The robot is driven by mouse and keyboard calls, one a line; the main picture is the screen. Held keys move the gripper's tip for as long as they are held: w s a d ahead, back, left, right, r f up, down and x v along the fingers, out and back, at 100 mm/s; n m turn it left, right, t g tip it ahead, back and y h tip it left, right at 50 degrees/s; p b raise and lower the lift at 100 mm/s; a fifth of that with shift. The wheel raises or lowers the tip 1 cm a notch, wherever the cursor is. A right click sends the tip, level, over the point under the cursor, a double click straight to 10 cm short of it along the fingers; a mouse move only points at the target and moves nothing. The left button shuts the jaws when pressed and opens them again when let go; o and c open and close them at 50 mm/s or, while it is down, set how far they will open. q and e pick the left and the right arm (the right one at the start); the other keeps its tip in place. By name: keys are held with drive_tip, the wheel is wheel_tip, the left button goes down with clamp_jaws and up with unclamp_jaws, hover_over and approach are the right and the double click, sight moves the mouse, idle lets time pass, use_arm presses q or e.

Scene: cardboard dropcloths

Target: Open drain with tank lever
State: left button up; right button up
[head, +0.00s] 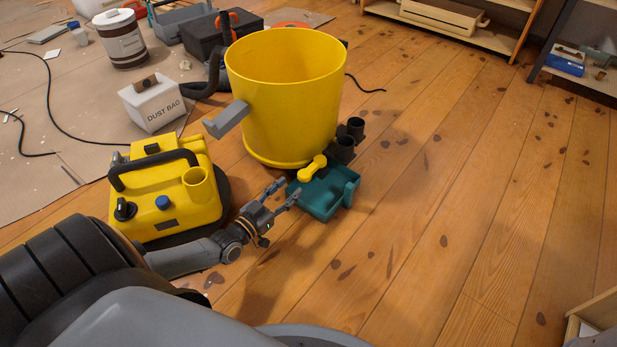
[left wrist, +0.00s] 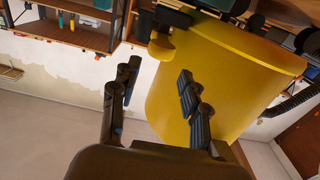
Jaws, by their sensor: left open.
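The large yellow tank (head: 287,105) stands on the wooden floor, open at the top; it also fills much of the left wrist view (left wrist: 205,70). A short yellow lever (head: 312,168) sits low on the tank's front, above a teal tray (head: 325,205). In the left wrist view the lever's rounded yellow end (left wrist: 162,46) shows beyond the fingertips, beside a dark part. My left gripper (head: 285,191) is open and empty, just left of the lever and tray in the head view, with its fingers apart from the lever. My right gripper is not in view.
A yellow machine with a black handle (head: 165,185) stands close to my left forearm. A grey bracket (head: 226,119) juts from the tank's left side. Black pipe stubs (head: 345,148) stand right of the lever. A dust bag box (head: 153,105) is behind. The floor to the right is clear.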

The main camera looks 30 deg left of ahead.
sight(302, 177)
use_arm(q)
drive_tip(key=w+b, duration=0.1)
drive_tip(key=w, duration=0.1)
drive_tip(key=w+b, duration=0.2)
drive_tip(key=w, duration=0.1)
drive_tip(key=w+b, duration=0.1)
drive_tip(key=w, duration=0.2)
drive_tip(key=shift+d+f, duration=0.25)
drive_tip(key=shift+d, duration=0.05)
drive_tip(key=shift+w+r+b, duration=0.2)
drive_tip(key=shift+w+b, duration=0.2)
drive_tip(key=shift+w, duration=0.2)
drive_tip(key=shift+c, duration=0.5)
clamp_jaws()
